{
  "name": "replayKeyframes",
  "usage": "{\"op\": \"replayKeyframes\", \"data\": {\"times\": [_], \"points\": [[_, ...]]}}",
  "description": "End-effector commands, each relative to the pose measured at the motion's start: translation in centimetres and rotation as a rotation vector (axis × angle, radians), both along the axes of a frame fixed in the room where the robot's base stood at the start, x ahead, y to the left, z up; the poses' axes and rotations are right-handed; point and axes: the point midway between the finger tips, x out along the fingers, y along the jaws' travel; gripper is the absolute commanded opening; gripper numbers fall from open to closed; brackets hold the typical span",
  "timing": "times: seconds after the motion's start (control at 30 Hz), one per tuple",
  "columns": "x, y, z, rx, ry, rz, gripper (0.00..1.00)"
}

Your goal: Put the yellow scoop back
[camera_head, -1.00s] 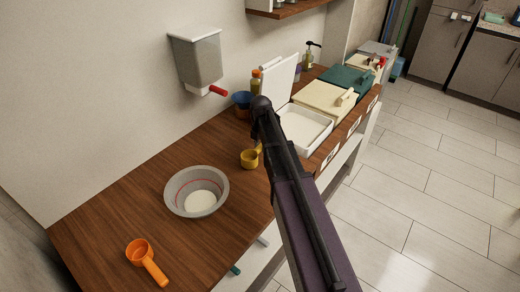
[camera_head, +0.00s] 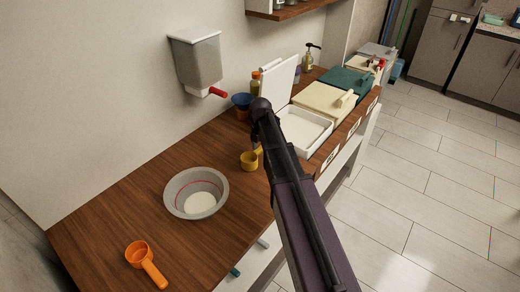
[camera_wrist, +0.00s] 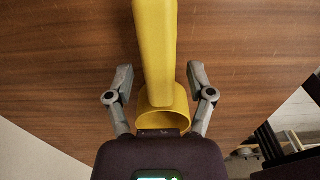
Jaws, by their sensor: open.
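The yellow scoop (camera_head: 249,161) is at the counter's right edge in the head view, its handle partly hidden behind my arm. In the wrist view the yellow scoop (camera_wrist: 155,50) lies across the middle, handle toward the top and round cup close to my palm. My gripper (camera_wrist: 158,68) is open, with one finger on each side of the scoop. Gaps show between both fingers and the scoop. I cannot tell whether the scoop rests on the wood.
A grey bowl (camera_head: 178,203) with white contents and an orange scoop (camera_head: 139,254) stand on the wooden counter (camera_head: 105,215). A wall dispenser (camera_head: 197,60) hangs above. A blue container (camera_head: 241,106) stands behind the yellow scoop. A white open bin (camera_head: 305,148) and lidded bins line the right.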

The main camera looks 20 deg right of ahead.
Motion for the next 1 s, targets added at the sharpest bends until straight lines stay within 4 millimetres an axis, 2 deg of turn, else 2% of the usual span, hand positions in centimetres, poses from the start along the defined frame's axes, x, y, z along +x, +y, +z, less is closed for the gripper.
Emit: {"op": "replayKeyframes", "data": {"times": [0.27,1.0], "points": [[0.0,0.0,1.3,0.000,0.000,0.000,0.69],[0.0,0.0,7.2,0.000,0.000,0.001,0.69]]}}
